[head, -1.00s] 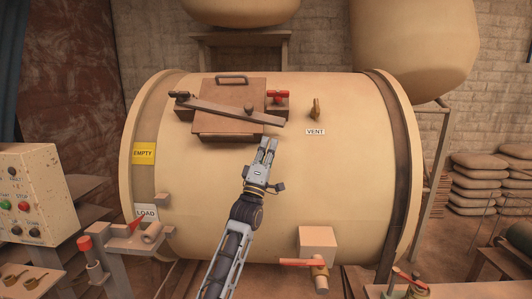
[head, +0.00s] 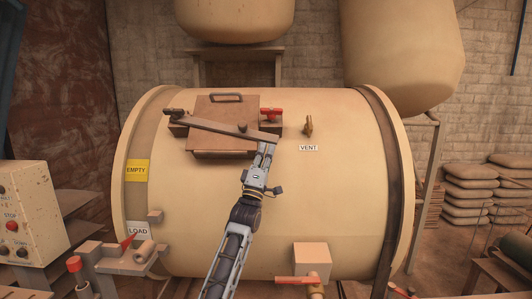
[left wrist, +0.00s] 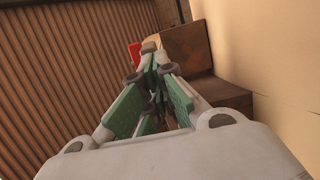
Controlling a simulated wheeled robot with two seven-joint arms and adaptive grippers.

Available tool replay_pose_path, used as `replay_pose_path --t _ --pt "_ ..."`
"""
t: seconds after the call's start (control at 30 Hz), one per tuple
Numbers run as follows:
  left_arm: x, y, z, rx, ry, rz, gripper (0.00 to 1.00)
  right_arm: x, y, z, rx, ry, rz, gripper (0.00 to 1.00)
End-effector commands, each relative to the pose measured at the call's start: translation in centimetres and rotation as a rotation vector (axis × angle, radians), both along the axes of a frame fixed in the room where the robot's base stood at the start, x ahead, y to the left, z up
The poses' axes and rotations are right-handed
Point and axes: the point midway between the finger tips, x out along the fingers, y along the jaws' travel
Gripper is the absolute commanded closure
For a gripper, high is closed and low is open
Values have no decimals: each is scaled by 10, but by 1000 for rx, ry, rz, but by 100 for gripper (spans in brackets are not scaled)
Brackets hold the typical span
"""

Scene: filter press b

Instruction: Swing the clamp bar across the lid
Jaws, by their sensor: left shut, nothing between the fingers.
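The clamp bar (head: 208,124) is a long brown bar with a round knob (head: 242,127) near its right end. It lies slantwise over the front part of the brown square lid (head: 223,110) on top of the cream drum. Its left end sits at a dark pivot on a block, and its right end reaches the block with a red handle (head: 270,114). My left gripper (head: 267,147) is shut and empty, its fingertips at or just below the bar's right end; I cannot tell whether they touch. In the left wrist view the fingers (left wrist: 150,75) point toward a brown block and a red part (left wrist: 134,55). My right gripper is not in view.
The drum (head: 330,190) fills the middle. A brass vent valve (head: 308,126) stands right of the lid. A control box (head: 30,215) is at the left, and a red-handled valve (head: 300,280) is low on the drum. Sacks (head: 470,195) are stacked at the right.

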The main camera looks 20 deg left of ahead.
Motion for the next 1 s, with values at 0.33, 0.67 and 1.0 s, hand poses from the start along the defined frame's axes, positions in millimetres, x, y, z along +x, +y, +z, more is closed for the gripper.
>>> replay_pose_path --t 0.33,0.67,1.0 --pt "17 -3 18 0 -1 0 100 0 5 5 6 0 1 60" --pt "33 -6 34 1 0 -1 100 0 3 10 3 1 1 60" --pt "33 -6 35 1 -1 -1 100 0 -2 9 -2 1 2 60"
